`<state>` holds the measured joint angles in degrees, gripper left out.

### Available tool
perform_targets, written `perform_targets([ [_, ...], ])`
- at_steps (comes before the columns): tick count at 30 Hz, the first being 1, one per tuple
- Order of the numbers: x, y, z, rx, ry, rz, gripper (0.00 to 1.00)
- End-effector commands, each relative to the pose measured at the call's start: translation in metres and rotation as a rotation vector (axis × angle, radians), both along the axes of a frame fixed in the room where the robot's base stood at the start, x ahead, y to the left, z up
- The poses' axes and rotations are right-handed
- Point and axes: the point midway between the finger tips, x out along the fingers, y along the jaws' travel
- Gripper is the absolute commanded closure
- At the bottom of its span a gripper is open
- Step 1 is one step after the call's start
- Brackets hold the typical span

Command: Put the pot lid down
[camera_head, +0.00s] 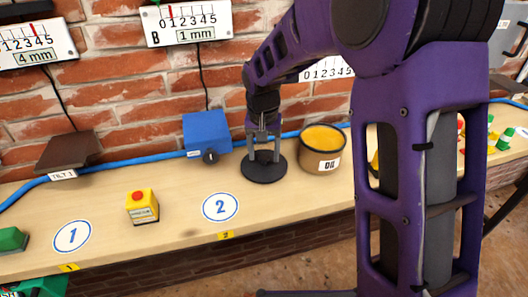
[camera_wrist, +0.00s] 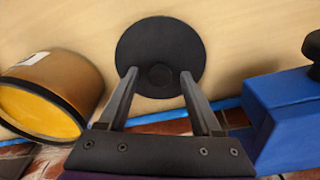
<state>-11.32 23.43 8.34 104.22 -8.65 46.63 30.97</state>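The pot lid (camera_head: 264,168) is a flat black disc that appears to lie on the wooden bench, left of the pot. It also shows in the wrist view (camera_wrist: 160,42), with its round knob (camera_wrist: 160,75) between my fingers. My gripper (camera_head: 264,157) is over the lid with its fingers spread, one on each side of the knob. The wrist view shows a gap between each fingertip (camera_wrist: 159,74) and the knob.
A blue box (camera_head: 207,133) with a black knob is left of the lid. A yellow box with a red button (camera_head: 142,206) stands between round stickers 1 (camera_head: 72,236) and 2 (camera_head: 220,207). A brick wall with gauges is behind. The bench in front of the lid is clear.

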Motion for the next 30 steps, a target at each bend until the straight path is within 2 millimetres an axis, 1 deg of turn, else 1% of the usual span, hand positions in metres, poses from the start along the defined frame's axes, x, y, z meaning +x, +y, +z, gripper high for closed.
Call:
perform_targets([
  [6,0.000,0.000,0.001,0.000,0.000,0.000,0.34],
  [10,0.000,0.000,0.012,0.001,-0.002,0.000,0.34],
  [14,-0.003,0.001,0.036,0.002,-0.004,0.000,0.34],
  [15,-0.004,0.001,0.045,0.001,-0.006,0.000,0.34],
  [21,-0.009,0.002,0.088,0.001,-0.005,0.000,0.34],
  [24,-0.011,0.002,0.104,0.002,-0.002,0.000,0.34],
  [27,-0.013,0.002,0.115,0.002,-0.003,0.000,0.34],
  [30,-0.014,0.002,0.121,0.001,-0.001,0.000,0.34],
])
